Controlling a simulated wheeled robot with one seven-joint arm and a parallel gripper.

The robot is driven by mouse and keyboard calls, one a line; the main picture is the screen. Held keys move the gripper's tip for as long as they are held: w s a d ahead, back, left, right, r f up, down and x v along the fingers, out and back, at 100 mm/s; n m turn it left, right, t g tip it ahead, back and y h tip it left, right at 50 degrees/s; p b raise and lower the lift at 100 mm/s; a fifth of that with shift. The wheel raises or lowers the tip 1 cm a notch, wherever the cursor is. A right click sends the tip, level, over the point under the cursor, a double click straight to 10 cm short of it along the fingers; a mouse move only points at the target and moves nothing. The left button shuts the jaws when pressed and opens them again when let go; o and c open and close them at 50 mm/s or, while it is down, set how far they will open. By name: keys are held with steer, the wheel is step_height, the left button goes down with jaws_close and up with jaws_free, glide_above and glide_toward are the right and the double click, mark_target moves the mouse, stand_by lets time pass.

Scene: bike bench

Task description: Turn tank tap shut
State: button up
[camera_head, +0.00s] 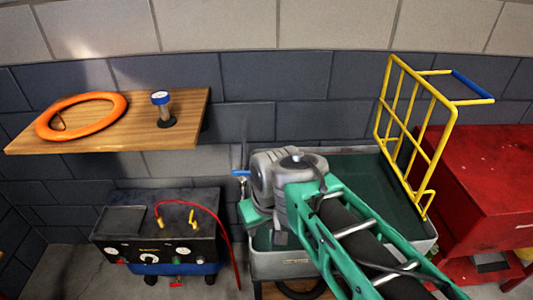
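A blue tap handle (241,173) shows just left of my wrist, with a small metal part below it. It seems to be the tank tap, but its body is mostly hidden and I cannot tell how far it is turned. A grey tank (282,268) with a dark green inside stands below and behind my arm. My gripper (262,228) points down over the tank's left end, close to the tap in the picture. My grey wrist hides much of it, so neither its opening nor any contact with the tap can be made out.
A wooden shelf (190,103) holds an orange ring (112,128) and a blue-topped gauge (161,100). A black-and-blue machine (140,222) with a red cable stands lower left. A yellow rack (441,146) rises over the tank's right end. A red cabinet (480,190) stands at right.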

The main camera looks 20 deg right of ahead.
steer(key=w+r+n+y+p, duration=0.2)
steer(key=w+r+n+p, duration=0.1)
steer(key=w+r+n, duration=0.4)
steer(key=n+g+y+p, duration=0.1)
steer(key=n+y+p, duration=0.15)
steer(key=n, duration=0.25)
glide_toward(242, 171)
steer(key=shift+h, duration=0.35)
steer(key=x, duration=0.8)
steer(key=shift+w+a+p, duration=0.1)
steer(key=shift+a+p, duration=0.15)
steer(key=shift+p, duration=0.05)
steer(key=shift+c, duration=0.5)
jaws_close()
